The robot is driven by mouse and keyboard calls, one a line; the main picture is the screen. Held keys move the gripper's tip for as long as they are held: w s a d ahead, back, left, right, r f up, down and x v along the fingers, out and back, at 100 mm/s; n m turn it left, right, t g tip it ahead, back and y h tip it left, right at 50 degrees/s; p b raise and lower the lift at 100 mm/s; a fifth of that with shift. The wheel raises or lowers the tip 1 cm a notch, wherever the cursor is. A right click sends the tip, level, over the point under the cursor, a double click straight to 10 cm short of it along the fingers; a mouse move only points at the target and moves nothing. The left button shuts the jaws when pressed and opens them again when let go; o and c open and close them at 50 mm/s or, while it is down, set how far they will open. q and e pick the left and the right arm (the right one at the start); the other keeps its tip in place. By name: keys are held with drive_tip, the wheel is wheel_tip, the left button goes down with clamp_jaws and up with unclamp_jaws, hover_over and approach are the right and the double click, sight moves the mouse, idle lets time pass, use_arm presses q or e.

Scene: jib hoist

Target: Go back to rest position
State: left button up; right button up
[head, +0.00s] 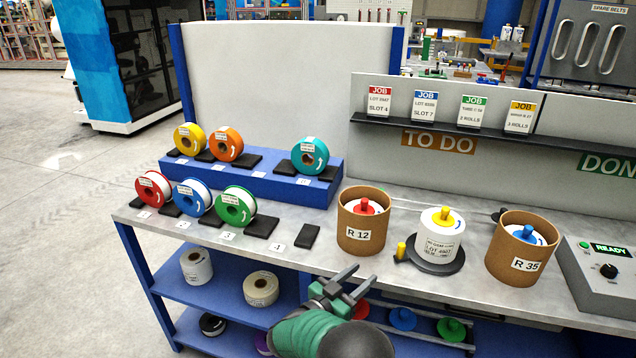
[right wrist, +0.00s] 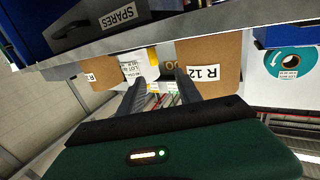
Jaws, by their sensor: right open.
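My right gripper (head: 345,285) is open and empty in the head view, low in front of the bench's front edge. Its two dark fingers point up and right toward the bench. In the right wrist view the open fingers (right wrist: 160,92) show with nothing between them. The brown bin marked R 12 (head: 362,222) stands on the bench just beyond the gripper, apart from it. It also shows in the right wrist view (right wrist: 225,62). My left gripper is not in the head view.
The grey bench top (head: 310,262) has a front edge near my right gripper. Coloured rolls (head: 193,197) stand on the left. A white roll (head: 440,240) sits on a black stand, beside the R 35 bin (head: 522,250). A control box (head: 605,275) is at right. Lower shelves hold rolls (head: 261,288).

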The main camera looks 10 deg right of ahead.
drive_tip(key=w+r+n+t+y+p, duration=0.2)
drive_tip(key=w+r+n+t+y, duration=0.15)
drive_tip(key=r+y, duration=0.2)
drive_tip(key=s+f+n+g+y+p, duration=0.1)
drive_tip(key=s+g, duration=0.3)
drive_tip(key=s, duration=0.7)
drive_tip(key=s+d+f+n+g+y+p, duration=0.1)
drive_tip(key=s+f+n+g+y+p, duration=0.1)
drive_tip(key=s, duration=0.9)
drive_tip(key=s+d+f+n+g+y+p, duration=0.1)
drive_tip(key=s+n+g+y, duration=0.3)
drive_tip(key=s, duration=0.7)
drive_tip(key=shift+f+g+y+p, duration=0.65)
drive_tip(key=shift+g+y, duration=0.1)
drive_tip(key=shift+g, duration=0.2)
drive_tip(key=shift+d, duration=0.3)
drive_tip(key=shift+a, duration=0.1)
drive_tip(key=shift+c, duration=0.5)
